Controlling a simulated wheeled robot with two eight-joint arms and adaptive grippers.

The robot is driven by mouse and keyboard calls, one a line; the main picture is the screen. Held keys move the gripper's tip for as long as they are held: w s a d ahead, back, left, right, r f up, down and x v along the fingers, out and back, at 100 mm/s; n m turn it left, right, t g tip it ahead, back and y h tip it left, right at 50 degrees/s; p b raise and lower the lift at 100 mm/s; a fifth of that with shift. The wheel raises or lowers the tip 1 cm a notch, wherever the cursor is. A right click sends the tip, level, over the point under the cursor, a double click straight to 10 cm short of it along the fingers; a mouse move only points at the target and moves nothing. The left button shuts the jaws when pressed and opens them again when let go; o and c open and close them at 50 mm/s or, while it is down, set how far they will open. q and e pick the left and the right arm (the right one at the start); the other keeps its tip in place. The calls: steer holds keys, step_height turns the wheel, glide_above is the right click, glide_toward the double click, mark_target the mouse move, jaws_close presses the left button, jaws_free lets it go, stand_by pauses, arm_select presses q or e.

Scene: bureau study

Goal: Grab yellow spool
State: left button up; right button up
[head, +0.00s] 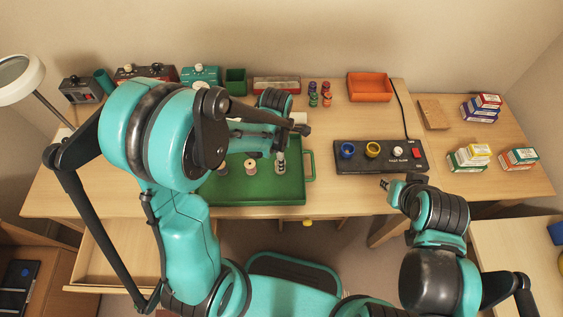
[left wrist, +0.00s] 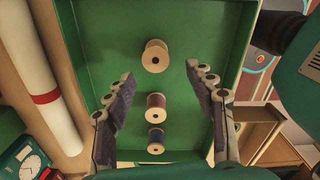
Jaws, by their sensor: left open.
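Three spools stand in a row in the green tray (head: 225,196), seen from above in the left wrist view. In the head view a left fingertip (head: 281,160) covers the pale spool's area. My right gripper (head: 386,185) hangs off the desk's front edge; its jaw opening is unclear.
A black control box (head: 345,162) with a blue and a yellow ring stands right of the tray. An orange bin (head: 370,88), small boxes (head: 481,108) and several devices (head: 200,76) line the desk.

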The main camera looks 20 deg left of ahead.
arm_select(q)
steer(key=f+b, duration=0.1)
steer(key=f, duration=0.1)
steer(key=f+b, duration=0.1)
steer(key=f, duration=0.2)
steer(key=shift+w+d+f+b, duration=0.2)
steer(key=shift+w+f+b, duration=0.15)
steer(key=shift+f+b, duration=0.05)
steer(key=shift+r, duration=0.1)
steer(key=shift+c, duration=0.3)
steer(key=c, duration=1)
